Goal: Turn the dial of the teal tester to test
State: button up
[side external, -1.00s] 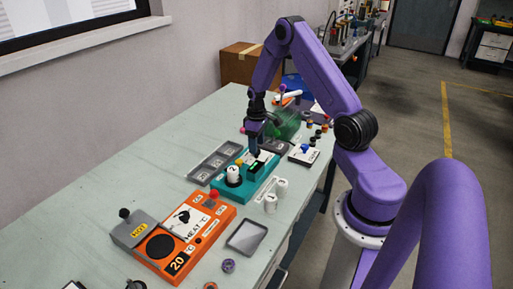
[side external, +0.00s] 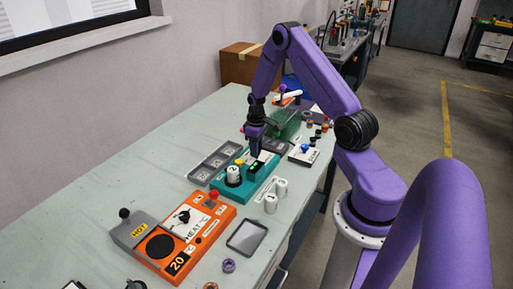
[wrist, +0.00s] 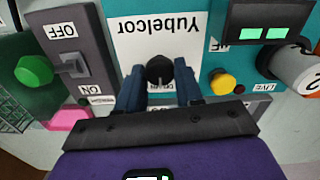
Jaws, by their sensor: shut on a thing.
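The teal tester (side external: 262,189) stands on the bench in the side external view, and its teal face shows in the wrist view (wrist: 212,62). Its black dial (wrist: 159,69) sits below a white label reading "Yubelcor", upside down in the wrist view. My gripper (wrist: 159,82) is shut on the dial, with one dark blue finger on each side. In the side external view my gripper (side external: 255,150) is over the back part of the tester. The fingers cover part of the markings around the dial, so I cannot read its setting.
A yellow button (wrist: 222,82) and a lit green display (wrist: 264,34) are close to the dial. A grey switch box (wrist: 75,50) marked OFF and ON is beside the tester. An orange heater (side external: 195,238), a grey tray (side external: 215,160) and white cylinders (side external: 270,203) stand nearby.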

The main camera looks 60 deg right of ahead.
jog(key=shift+m, duration=0.3)
jog(key=m, duration=0.5)
jog(key=shift+m, duration=0.3)
jog(key=m, duration=0.5)
jog(key=shift+m, duration=0.3)
jog(key=o, duration=1)
jog(key=shift+o, duration=0.2)
jog(key=shift+r, duration=0.1)
notch_tip(320, 180, up, 17)
jog(key=shift+r, duration=0.1)
